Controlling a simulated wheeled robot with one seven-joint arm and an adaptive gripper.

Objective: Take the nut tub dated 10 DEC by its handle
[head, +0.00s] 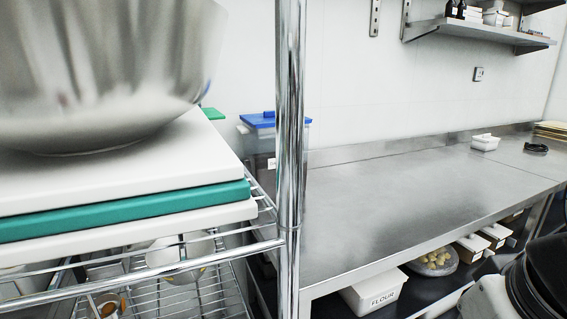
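No tub with a readable 10 DEC date shows in the head view. A clear tub with a blue lid (262,120) stands behind the chrome rack post, partly hidden by it. A small pale label shows low on this tub, but its writing is too small to read. A bit of a green lid (212,113) shows to its left, mostly hidden behind the boards. I cannot tell what either holds. My gripper is not in view; a dark and white part at the lower right seems to be my arm.
A chrome wire rack post (290,120) stands close in front. A steel bowl (105,70) sits on stacked boards (130,208) at left. The steel bench (400,195) is largely clear, with a small white tub (485,142) at the back. A FLOUR bin (375,290) sits below.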

